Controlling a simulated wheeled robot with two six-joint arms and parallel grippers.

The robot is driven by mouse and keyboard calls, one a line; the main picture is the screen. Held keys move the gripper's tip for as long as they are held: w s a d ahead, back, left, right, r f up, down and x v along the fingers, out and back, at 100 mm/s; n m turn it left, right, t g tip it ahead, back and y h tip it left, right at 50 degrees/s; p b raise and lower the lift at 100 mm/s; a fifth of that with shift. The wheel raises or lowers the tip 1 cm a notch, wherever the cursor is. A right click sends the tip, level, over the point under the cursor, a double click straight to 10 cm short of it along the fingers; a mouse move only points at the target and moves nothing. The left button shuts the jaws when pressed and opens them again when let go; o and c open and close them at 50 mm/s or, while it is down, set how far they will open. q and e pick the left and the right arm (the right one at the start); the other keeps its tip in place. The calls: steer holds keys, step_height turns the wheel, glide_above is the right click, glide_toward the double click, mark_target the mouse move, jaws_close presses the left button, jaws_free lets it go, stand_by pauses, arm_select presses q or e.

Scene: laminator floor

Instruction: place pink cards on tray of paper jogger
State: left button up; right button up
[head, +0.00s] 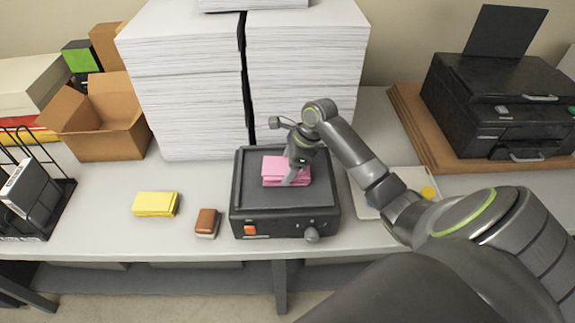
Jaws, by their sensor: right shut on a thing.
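The pink cards (272,172) are a small stack over the top tray of the black paper jogger (252,206), near the tray's middle. My right gripper (293,174) comes down from above at the right side of the stack and is shut on the pink cards. Its fingers cover part of the stack's right side. I cannot tell whether the stack's underside touches the tray. The jogger has an orange switch and a knob on its front. My left gripper is not in view.
A yellow card stack (155,204) and a brown block (207,222) lie left of the jogger. Tall white paper stacks (190,110) stand behind it. An open cardboard box (105,125) is at left, a black printer (500,110) at right. Bare tabletop lies around the yellow stack.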

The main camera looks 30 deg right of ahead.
steer(key=shift+f, duration=0.1)
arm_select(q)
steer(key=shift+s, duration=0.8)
arm_select(e)
steer(key=o, duration=1.2)
steer(key=shift+c, duration=0.2)
steer(key=b+v, duration=0.2)
steer(key=v, duration=0.8)
steer(key=shift+d+r+b, duration=0.1)
steer(key=shift+r+b, duration=0.25)
steer(key=shift+r, duration=0.05)
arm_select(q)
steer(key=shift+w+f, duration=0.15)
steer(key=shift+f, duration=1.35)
arm_select(e)
steer(key=shift+s+d+r, duration=0.15)
steer(key=shift+s+r, duration=0.05)
steer(key=shift+r, duration=0.5)
